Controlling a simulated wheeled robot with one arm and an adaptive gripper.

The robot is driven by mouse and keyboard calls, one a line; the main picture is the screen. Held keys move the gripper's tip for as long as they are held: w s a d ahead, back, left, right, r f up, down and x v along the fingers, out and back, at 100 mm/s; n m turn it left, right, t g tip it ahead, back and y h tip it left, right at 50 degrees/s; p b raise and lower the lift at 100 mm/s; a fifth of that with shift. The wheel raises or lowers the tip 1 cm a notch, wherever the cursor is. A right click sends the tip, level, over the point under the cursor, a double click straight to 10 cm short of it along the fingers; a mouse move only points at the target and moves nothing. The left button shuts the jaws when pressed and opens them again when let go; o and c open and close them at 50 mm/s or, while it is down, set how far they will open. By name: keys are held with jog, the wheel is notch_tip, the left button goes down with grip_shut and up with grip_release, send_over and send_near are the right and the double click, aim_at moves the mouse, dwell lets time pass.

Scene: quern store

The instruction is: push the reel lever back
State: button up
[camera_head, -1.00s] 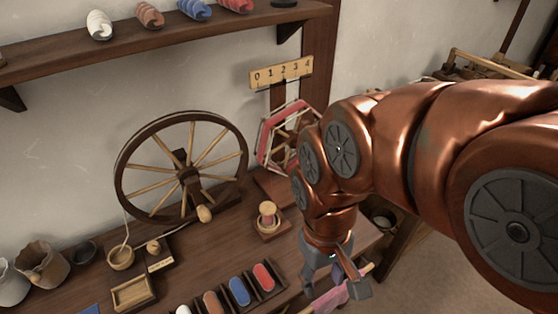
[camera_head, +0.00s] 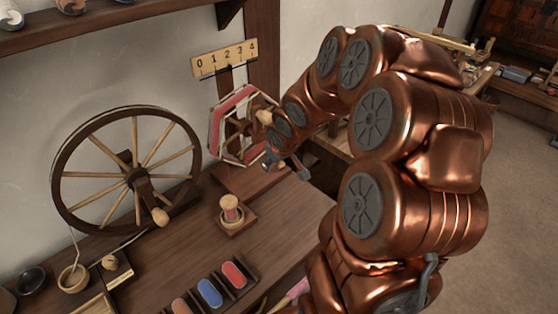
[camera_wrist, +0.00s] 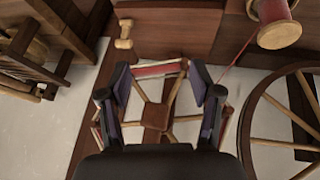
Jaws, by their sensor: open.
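The reel (camera_head: 240,125) is a hexagonal frame wound with red yarn, beside the wall under a 0–4 scale (camera_head: 224,59). It also shows in the wrist view, with its square hub (camera_wrist: 157,115) between my fingers in the picture. My gripper (camera_head: 286,164) is open and empty, close to the reel's lower right side; the wrist view shows both fingers (camera_wrist: 160,76) spread. A pale wooden knob (camera_wrist: 124,43) stands past the fingertips, upper left in the wrist view. I cannot tell whether it is the reel lever. A wooden knob (camera_head: 263,116) also shows by the reel in the head view.
A large spoked wheel (camera_head: 138,178) stands left of the reel. A tray of coloured spools (camera_head: 210,292) lies at the bench front. Bare bench (camera_head: 285,225) lies between.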

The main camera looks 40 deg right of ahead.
jog(key=w+d+f+t+y+b, duration=0.1)
jog(key=w+d+f+t, duration=0.1)
jog(key=d+f, duration=0.2)
jog(key=w+d+f+t+y+b, duration=0.1)
jog(key=w+d+f+t, duration=0.1)
jog(key=d+f+t, duration=0.1)
jog(key=w+d+f+t+y+b, duration=0.1)
jog(key=w+d+f+t+b, duration=0.1)
jog(key=d+f, duration=0.3)
jog(key=shift+w+f+n+y, duration=0.1)
jog(key=shift+w+n+y, duration=0.2)
jog(key=shift+w, duration=0.2)
jog(key=shift+r+p+x, duration=0.1)
jog(key=shift+p+x, duration=0.05)
jog(key=shift+x, duration=1.75)
jog(key=shift+r+p+x, duration=0.15)
jog(key=shift+x, duration=1.8)
jog(key=shift+w, duration=0.1)
jog(key=c, duration=1.2)
jog(key=shift+o, duration=0.2)
